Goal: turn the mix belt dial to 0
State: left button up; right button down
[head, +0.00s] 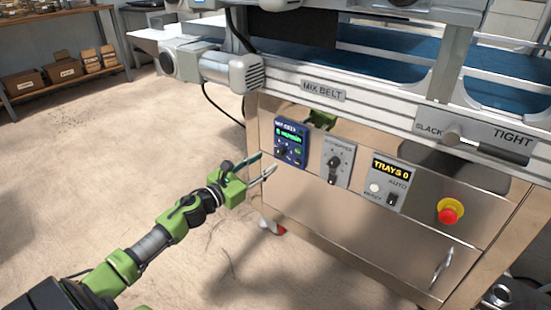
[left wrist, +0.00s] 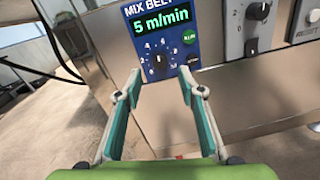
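The mix belt dial is a black knob (left wrist: 156,66) on a blue control panel (left wrist: 168,38); its display reads 5 m/min in the left wrist view. Numbers ring the knob; its exact pointer position is too small to tell. In the head view the knob (head: 282,151) sits low on the blue panel (head: 302,149), on the steel machine front. My left gripper (head: 268,163) is open and empty, in front of and just left of the panel. In the left wrist view its fingers (left wrist: 160,86) stand apart below the knob, not touching it. My right gripper is not in view.
Right of the blue panel are a grey panel with another knob (head: 334,164), a trays counter panel (head: 387,184) and a red emergency stop (head: 449,213). The floor at left is open.

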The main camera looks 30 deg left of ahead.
aim_at(278, 153)
pick_arm(q)
jog(key=shift+w+d+b, duration=0.2)
jog(key=shift+w+b, duration=0.05)
jog(key=shift+w, duration=1.3)
jog(key=shift+w+d+b, duration=0.15)
jog(key=shift+w+b, duration=0.1)
jog(key=shift+w, duration=1.25)
grip_shut()
